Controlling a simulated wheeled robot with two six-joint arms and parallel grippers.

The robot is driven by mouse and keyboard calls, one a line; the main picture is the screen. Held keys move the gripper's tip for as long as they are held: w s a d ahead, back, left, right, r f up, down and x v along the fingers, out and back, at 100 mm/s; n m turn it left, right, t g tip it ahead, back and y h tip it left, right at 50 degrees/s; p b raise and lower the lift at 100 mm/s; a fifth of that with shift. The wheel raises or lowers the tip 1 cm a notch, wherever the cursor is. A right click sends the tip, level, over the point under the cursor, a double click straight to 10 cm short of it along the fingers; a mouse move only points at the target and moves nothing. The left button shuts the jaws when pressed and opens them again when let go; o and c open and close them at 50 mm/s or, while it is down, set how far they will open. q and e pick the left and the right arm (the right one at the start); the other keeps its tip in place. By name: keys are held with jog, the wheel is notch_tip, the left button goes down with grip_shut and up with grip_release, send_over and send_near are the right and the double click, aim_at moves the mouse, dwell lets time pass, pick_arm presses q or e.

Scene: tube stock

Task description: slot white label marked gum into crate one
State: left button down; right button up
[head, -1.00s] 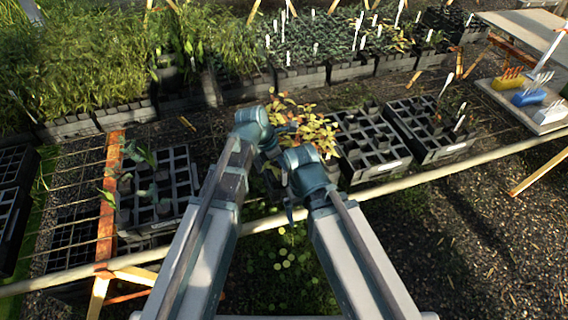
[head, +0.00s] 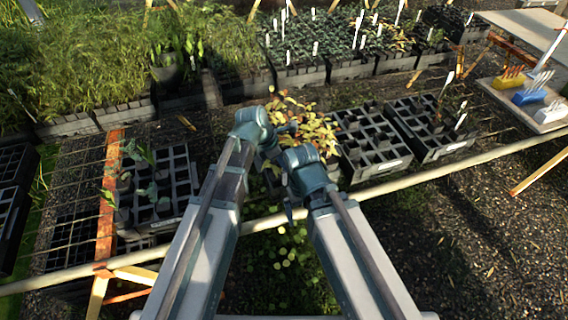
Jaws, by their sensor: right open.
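White labels (head: 541,79) stand in a blue block at the right edge, and more sit by a white block (head: 551,113). Any writing on them is too small to read. Black crates with square cells stand on the rack: one at left (head: 181,168), one at centre right (head: 372,140) and one further right (head: 428,128). I cannot tell which is crate one. My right gripper (head: 288,183) is open, low in front of a yellow-leaved plant (head: 305,125). My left gripper (head: 277,138) is beside it, its jaws mostly hidden. No label shows in either gripper.
A yellow block (head: 507,80) with orange labels stands with the others on a pale board. A pale rail (head: 440,174) runs along the rack's front. Dense potted plants (head: 75,65) and trays with white labels fill the back. Gravel (head: 470,250) at lower right is clear.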

pick_arm(q)
jog(key=shift+f, duration=0.15)
jog(key=shift+f+b, duration=2.6)
jog(key=shift+b, duration=0.1)
jog(key=shift+f+b, duration=0.25)
jog(key=shift+b, duration=0.05)
jog(key=c, duration=1)
grip_release()
jog(key=shift+a, duration=0.1)
jog(key=p+v, duration=1.3)
jog(key=shift+s+a+r, duration=0.1)
jog(key=shift+s+r, duration=0.05)
jog(key=shift+r, duration=0.25)
